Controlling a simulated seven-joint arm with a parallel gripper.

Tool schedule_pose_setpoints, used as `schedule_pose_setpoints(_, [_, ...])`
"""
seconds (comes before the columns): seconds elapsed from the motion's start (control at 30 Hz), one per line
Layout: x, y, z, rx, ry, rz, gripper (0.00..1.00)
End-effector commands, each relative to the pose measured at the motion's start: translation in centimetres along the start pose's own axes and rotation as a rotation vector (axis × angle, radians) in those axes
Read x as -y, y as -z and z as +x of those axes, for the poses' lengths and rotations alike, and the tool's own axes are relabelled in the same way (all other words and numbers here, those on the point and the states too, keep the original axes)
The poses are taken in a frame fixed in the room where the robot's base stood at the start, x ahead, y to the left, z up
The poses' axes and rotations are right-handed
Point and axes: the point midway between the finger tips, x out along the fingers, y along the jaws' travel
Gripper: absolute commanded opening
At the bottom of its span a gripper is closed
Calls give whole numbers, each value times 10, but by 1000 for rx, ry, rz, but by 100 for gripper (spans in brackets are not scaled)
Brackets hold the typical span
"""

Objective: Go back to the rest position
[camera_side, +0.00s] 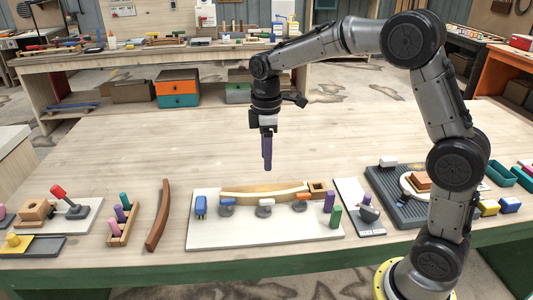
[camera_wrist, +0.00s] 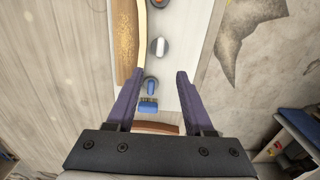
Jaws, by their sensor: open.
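My gripper (camera_side: 267,152) hangs pointing down in the side view, above the wooden table (camera_side: 110,165) and behind the white board. In the wrist view my gripper (camera_wrist: 153,85) shows two purple fingers spread apart with nothing held between them. The curved wooden stringer (camera_side: 262,191) lies along the back of the white board (camera_side: 262,233); part of it also shows in the wrist view (camera_wrist: 126,40). Blue, white and orange pieces on grey round bases stand along its front edge. My gripper is apart from all of these.
A brown curved strip (camera_side: 158,215) lies left of the board. Left of it stand a peg holder (camera_side: 123,229) and a red-handled clamp (camera_side: 68,202). The table behind the board is clear.

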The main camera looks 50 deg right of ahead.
Motion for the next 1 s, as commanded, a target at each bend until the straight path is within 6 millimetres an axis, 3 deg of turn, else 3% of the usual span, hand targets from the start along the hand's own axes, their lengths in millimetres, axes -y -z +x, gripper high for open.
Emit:
schedule_pose_setpoints(0.37, [0, 0, -4, -3, -3, -1, 52])
schedule_pose_setpoints(0.53, [8, -3, -42, -59, -67, -9, 52])
schedule_pose_setpoints(0.7, [48, -32, -92, -140, -154, 7, 52])
schedule_pose_setpoints(0.8, [77, -54, -110, -192, -197, 62, 52])
schedule_pose_setpoints(1.0, [135, -103, -120, -309, -257, 235, 52])
